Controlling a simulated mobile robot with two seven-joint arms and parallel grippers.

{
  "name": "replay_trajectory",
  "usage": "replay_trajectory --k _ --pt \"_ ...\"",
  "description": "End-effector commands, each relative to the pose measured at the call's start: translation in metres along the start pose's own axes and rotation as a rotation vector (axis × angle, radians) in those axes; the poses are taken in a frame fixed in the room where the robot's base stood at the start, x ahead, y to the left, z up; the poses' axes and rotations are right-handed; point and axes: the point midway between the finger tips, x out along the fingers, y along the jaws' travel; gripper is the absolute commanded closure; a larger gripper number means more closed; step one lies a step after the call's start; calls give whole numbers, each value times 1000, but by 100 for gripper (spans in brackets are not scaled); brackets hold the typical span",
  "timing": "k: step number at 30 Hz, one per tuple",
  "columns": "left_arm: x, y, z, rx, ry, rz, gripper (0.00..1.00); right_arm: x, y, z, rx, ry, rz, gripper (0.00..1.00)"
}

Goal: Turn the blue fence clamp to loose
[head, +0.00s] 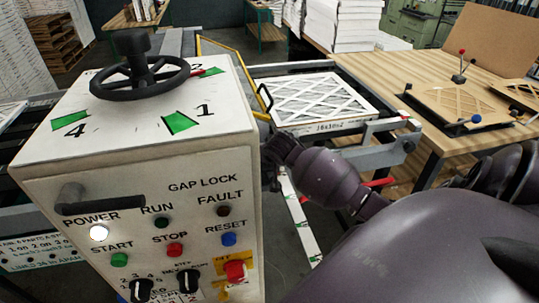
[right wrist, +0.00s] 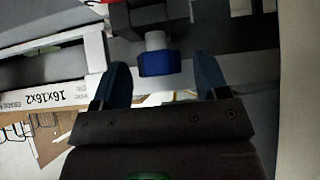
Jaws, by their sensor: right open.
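The blue fence clamp (right wrist: 158,64) shows in the right wrist view as a blue knob on a short pale stem, joined to a dark block. My right gripper (right wrist: 162,72) is open, with one finger to each side of the knob. A gap shows between the knob and each finger; how deep the knob sits between them is hard to tell. In the head view my right arm reaches in from the lower right, and its gripper and the clamp are hidden behind the control box (head: 140,150). My left gripper is not in view.
The control box carries a black handwheel (head: 139,78), buttons and a grey handle (head: 98,201). A framed filter (head: 318,102) lies on the conveyor behind my right arm; a filter box also shows in the right wrist view (right wrist: 50,70). A wooden table (head: 440,135) stands at right.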

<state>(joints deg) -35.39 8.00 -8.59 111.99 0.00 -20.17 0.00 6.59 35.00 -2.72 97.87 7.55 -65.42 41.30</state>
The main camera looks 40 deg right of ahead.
Motion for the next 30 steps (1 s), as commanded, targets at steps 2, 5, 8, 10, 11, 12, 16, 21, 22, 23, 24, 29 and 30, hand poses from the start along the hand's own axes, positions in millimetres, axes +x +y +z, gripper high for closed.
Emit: replay_trajectory --k 2,5,8,10,11,12,16,21,22,23,24,29,30 --pt "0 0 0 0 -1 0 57 0 0 0 0 0 0 32" --pt "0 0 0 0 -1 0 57 0 0 0 0 0 0 45" --pt "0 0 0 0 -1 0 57 0 0 0 0 0 0 60" --pt "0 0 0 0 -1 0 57 0 0 0 0 0 0 71" --pt "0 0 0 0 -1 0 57 0 0 0 0 0 0 75" --pt "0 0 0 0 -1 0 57 0 0 0 0 0 0 81" --pt "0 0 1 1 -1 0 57 0 0 0 -3 0 -3 81" --pt "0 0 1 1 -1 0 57 0 1 -1 -28 1 -27 81" --pt "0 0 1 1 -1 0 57 0 1 -1 -36 1 -35 81" --pt "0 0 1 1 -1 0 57 0 1 -1 -45 1 -44 81" --pt "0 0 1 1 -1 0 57 0 2 -1 -60 1 -58 81" --pt "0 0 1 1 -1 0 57 0 3 -1 -137 1 -134 81" --pt "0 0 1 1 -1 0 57 0 3 -1 -161 1 -158 81"
